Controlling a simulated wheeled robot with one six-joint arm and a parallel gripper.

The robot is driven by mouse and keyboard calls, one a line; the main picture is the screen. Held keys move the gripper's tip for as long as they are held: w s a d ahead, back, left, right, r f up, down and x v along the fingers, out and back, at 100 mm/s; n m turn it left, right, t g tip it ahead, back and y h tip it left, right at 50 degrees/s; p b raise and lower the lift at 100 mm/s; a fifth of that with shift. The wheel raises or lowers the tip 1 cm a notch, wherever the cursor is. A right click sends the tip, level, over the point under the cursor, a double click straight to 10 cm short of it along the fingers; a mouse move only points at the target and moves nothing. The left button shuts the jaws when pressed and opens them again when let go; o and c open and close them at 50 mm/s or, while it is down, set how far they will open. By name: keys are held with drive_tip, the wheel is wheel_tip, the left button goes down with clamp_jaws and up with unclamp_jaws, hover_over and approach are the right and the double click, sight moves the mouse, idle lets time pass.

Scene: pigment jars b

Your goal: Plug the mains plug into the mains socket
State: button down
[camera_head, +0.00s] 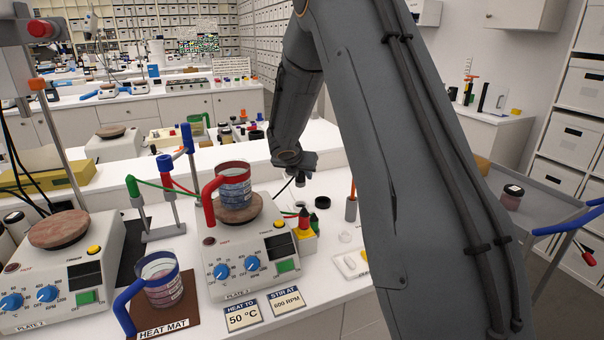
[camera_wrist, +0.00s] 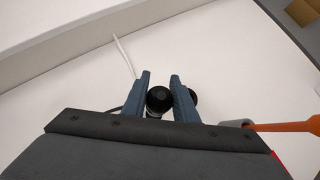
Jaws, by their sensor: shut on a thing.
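My gripper (camera_head: 299,176) is over the white bench, behind and right of the front hotplate. In the wrist view its two blue fingers (camera_wrist: 160,76) are closed on a black round-ended piece, which I take to be the mains plug (camera_wrist: 159,99). A dark cable (camera_wrist: 115,109) runs off to its left; in the head view a dark cable (camera_head: 283,187) hangs beside the gripper. Another black round thing (camera_wrist: 193,97) is partly hidden behind the right finger. I cannot make out the mains socket in either view.
The hotplate (camera_head: 245,285) carries a red-handled beaker (camera_head: 235,187). A black round cap (camera_head: 322,202) and an orange-handled tool (camera_head: 351,205) stand near my gripper; an orange handle shows in the wrist view (camera_wrist: 290,126). A raised white ledge (camera_wrist: 70,45) borders bare bench.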

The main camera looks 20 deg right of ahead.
drive_tip(key=shift+s+r+p, duration=0.1)
drive_tip(key=shift+s+p, duration=0.05)
drive_tip(key=shift+p, duration=0.5)
wheel_tip(320, 180, down, 6)
drive_tip(key=b, duration=0.6)
drive_tip(key=shift+f+b, duration=1.25)
drive_tip(key=shift+b, duration=0.5)
idle(1.0)
drive_tip(key=c, duration=1.3)
unclamp_jaws()
drive_tip(key=shift+c, duration=0.2)
drive_tip(key=shift+v, duration=3.95)
drive_tip(key=shift+r, duration=0.15)
